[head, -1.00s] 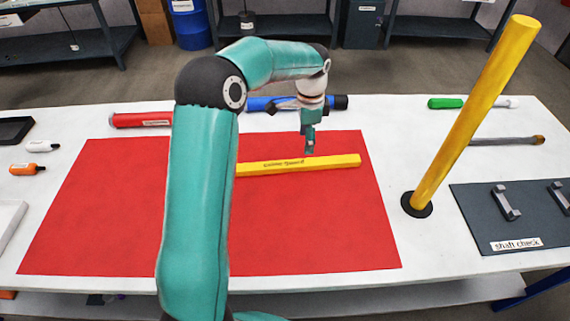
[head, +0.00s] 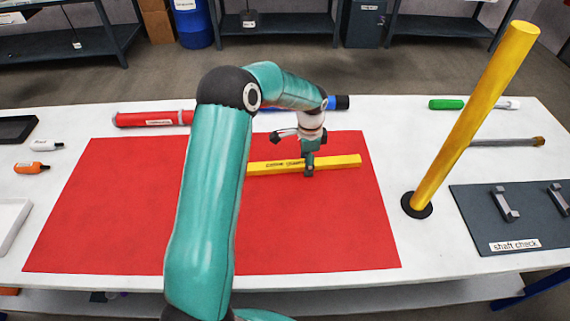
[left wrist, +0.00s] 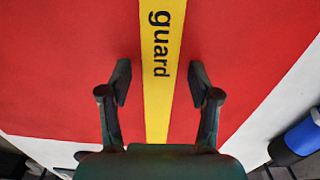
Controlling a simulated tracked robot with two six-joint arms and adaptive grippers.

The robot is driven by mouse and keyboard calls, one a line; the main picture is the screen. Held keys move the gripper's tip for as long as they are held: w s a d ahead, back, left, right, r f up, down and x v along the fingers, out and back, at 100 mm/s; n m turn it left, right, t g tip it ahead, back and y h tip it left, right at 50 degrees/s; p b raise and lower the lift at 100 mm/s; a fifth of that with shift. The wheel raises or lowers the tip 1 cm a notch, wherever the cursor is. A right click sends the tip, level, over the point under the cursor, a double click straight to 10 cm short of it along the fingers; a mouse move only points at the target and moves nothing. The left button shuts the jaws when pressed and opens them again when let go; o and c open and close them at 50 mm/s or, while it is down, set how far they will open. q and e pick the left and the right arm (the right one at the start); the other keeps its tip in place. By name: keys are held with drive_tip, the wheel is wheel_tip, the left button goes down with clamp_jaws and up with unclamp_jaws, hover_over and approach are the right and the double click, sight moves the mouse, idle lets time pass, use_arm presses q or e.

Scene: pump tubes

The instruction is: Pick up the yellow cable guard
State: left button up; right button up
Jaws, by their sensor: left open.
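The yellow cable guard (head: 338,162) is a long bar with black lettering, lying flat on the red mat (head: 310,225). My own arm hides its left part in the head view. In the left wrist view the guard (left wrist: 162,100) runs up the middle, with the word "guard" on it. My left gripper (head: 309,170) is over the guard, right of its middle. In the left wrist view its two open fingers (left wrist: 160,82) stand on either side of the guard, with red gaps between, and do not touch it. My right gripper is not in view.
A yellow pole (head: 470,120) stands upright in a black base right of the mat. A dark "shaft check" board (head: 470,215) with grey brackets lies beyond it. A red tube (head: 150,118) and a blue tube (head: 338,102) lie behind the mat. The mat's front is clear.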

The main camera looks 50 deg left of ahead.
use_arm(q)
clamp_jaws()
drive_tip(key=shift+r, duration=0.15)
